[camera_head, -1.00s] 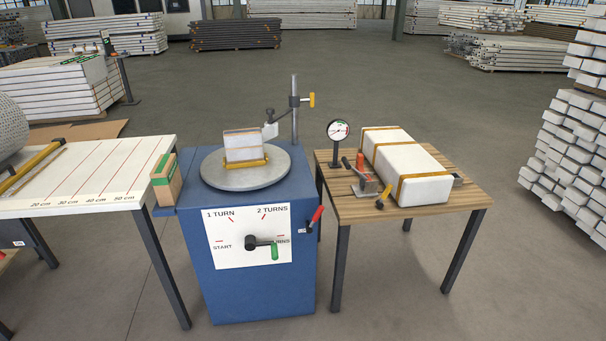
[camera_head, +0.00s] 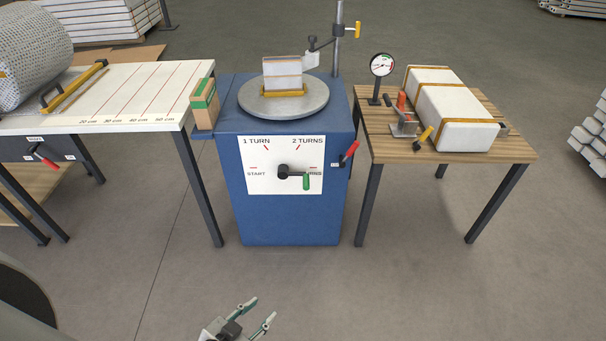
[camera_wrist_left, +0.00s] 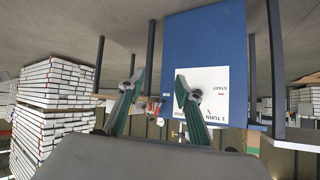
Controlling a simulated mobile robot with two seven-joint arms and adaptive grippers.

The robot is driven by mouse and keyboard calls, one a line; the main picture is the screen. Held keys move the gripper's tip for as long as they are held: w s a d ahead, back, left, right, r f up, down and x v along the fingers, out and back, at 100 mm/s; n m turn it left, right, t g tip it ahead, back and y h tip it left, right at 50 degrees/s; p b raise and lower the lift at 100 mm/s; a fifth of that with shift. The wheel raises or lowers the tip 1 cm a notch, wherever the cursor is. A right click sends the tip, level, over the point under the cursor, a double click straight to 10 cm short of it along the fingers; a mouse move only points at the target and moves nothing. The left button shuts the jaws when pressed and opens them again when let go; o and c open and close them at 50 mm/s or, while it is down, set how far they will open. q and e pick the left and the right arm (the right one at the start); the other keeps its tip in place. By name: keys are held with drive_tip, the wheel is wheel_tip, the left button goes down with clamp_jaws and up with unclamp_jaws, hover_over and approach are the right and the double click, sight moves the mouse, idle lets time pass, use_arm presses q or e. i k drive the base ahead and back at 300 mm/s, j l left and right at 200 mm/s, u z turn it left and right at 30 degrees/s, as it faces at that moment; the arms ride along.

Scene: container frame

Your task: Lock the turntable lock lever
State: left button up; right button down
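The blue turntable cabinet (camera_head: 235,222) stands in the middle, with a round grey turntable (camera_head: 255,108) on top. A red-handled lever (camera_head: 349,152) sits at the right of the cabinet's front, its handle tilted up to the right beside a small white label. My left gripper (camera_head: 263,309) is at the bottom of the head view, well in front of the cabinet and apart from it. Its fingers are spread and empty. In the left wrist view its open fingers (camera_wrist_left: 160,78) point at the cabinet, which appears upside down. My right gripper is not in view.
A dial crank with a green handle (camera_head: 306,181) is on the front panel. A wooden table (camera_head: 450,157) with a gauge and wrapped block stands at right. A white measuring table (camera_head: 150,120) with another red lever (camera_head: 45,156) stands at left. The floor in front is clear.

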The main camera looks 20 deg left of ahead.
sight(342, 162)
drive_tip(key=i+l, duration=0.15)
drive_tip(key=l, duration=0.2)
drive_tip(key=i+l, duration=0.35)
drive_tip(key=l, duration=0.3)
